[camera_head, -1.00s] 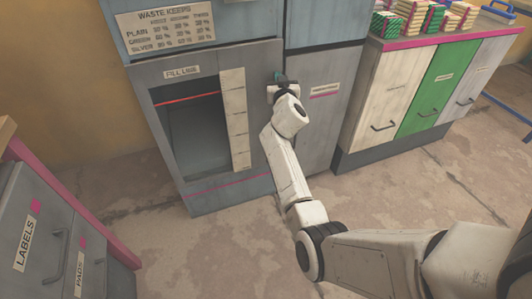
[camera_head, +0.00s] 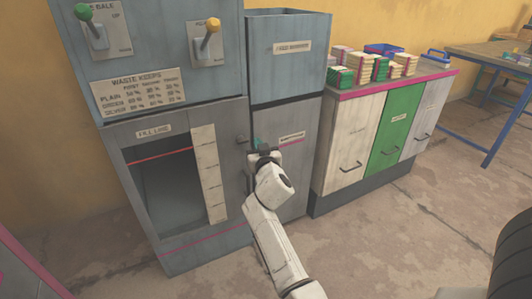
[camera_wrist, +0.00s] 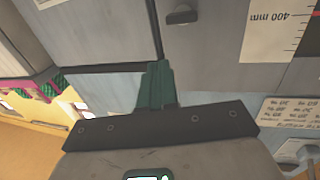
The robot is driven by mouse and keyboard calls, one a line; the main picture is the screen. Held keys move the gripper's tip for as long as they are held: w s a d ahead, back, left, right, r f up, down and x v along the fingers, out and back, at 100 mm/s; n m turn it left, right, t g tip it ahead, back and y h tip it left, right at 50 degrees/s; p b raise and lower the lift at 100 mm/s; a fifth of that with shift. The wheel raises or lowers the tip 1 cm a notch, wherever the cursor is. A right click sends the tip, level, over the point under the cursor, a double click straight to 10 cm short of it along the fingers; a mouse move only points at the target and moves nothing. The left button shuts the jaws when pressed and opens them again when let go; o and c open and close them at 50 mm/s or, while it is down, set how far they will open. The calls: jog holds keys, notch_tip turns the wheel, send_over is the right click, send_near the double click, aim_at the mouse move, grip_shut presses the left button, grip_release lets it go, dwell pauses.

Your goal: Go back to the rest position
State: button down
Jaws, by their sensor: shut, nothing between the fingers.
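My gripper (camera_head: 258,144) is in the middle of the head view, in front of the grey cabinet door right of the press opening. In the wrist view its green fingers (camera_wrist: 155,84) are together with nothing between them. The grey press (camera_head: 172,200) has a dark open chamber with a red fill line and a pale scale beside it. No marked rest position shows.
Right of the press is a counter (camera_head: 400,86) with white, green and grey drawers, stacks of coloured blocks and a blue tray (camera_head: 384,49). A blue-legged table (camera_head: 490,62) is farther right.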

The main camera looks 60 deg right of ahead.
jog(key=shift+s+d+v, duration=0.15)
jog(key=shift+v, duration=0.7)
jog(key=shift+s+d+v, duration=0.1)
jog(key=shift+s+v, duration=0.05)
jog(key=shift+v, duration=0.7)
jog(key=shift+s+d+v, duration=0.15)
jog(key=shift+v, duration=0.7)
jog(key=s+a+f+n+g+y, duration=0.2)
jog(key=s+a+f+g+y, duration=0.3)
jog(key=a+f, duration=0.55)
jog(key=s+a+f+n+g+y, duration=0.3)
jog(key=s+a+f+n+y, duration=0.15)
jog(key=s+a, duration=0.55)
jog(key=s+a+f+n+g+y, duration=0.3)
jog(key=s+a+f+y, duration=0.15)
jog(key=s+a, duration=0.65)
notch_tip(320, 180, up, 22)
jog(key=w+a+p, duration=0.1)
jog(key=w+p, duration=0.1)
jog(key=p, duration=2)
jog(key=shift+w+h, duration=0.25)
jog(key=shift+h, duration=0.15)
